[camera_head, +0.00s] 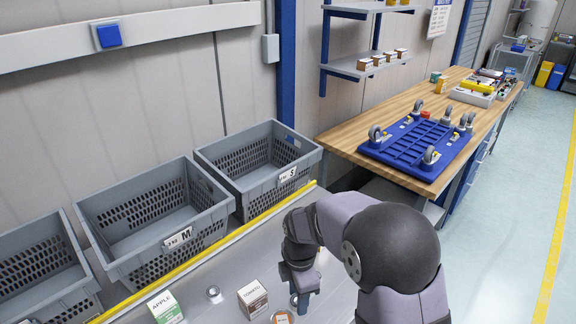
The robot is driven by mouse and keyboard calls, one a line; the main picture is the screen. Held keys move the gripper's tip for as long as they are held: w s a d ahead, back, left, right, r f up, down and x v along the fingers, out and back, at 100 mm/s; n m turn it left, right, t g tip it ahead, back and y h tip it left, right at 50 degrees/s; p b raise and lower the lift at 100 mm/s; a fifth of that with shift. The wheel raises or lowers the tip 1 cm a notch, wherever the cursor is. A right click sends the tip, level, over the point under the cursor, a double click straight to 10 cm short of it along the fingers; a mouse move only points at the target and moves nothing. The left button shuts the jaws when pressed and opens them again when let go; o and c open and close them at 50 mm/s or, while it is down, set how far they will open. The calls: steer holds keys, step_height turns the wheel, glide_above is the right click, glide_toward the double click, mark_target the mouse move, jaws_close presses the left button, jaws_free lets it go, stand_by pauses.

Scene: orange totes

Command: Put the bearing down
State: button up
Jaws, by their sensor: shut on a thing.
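My gripper (300,300) points down over the grey metal work surface, near the bottom middle of the picture. It is shut on the bearing, of which only a small metallic part (294,300) shows between and beside the fingers. How far it is above the surface I cannot tell. A small round silver piece (213,292) lies on the surface to the left, apart from the gripper.
A tomato box (252,299) and a round orange-topped item (282,317) stand close left of my gripper; an apple box (165,307) is farther left. Grey totes marked M (140,258) and S (262,190) stand behind a yellow edge (245,226).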

mark_target(293, 304)
steer(key=s+d+f+m+b, duration=0.1)
steer(key=d+f+m+b, duration=0.1)
steer(key=s+d+f+m+b, duration=0.1)
steer(key=f+m+b, duration=0.1)
steer(key=s+d+f+m+b, duration=0.1)
steer(key=d+f+m+b, duration=0.1)
steer(key=b, duration=0.1)
steer(key=shift+d+f+m, duration=0.3)
steer(key=shift+m, duration=0.1)
steer(key=d+m, duration=0.1)
steer(key=m, duration=0.2)
steer(key=w+d+m, duration=0.1)
steer(key=d+m, duration=0.1)
steer(key=m, duration=0.1)
steer(key=d+m+p, duration=0.1)
steer(key=m, duration=0.2)
steer(key=shift+w+d+m, duration=0.25)
steer(key=shift+m, duration=0.15)
steer(key=d+m, duration=0.1)
steer(key=m, duration=0.1)
steer(key=d+m, duration=0.1)
steer(key=m, duration=0.2)
steer(key=shift+w+d+f, duration=0.15)
steer(key=shift+f, duration=0.05)
steer(key=shift+r, duration=0.1)
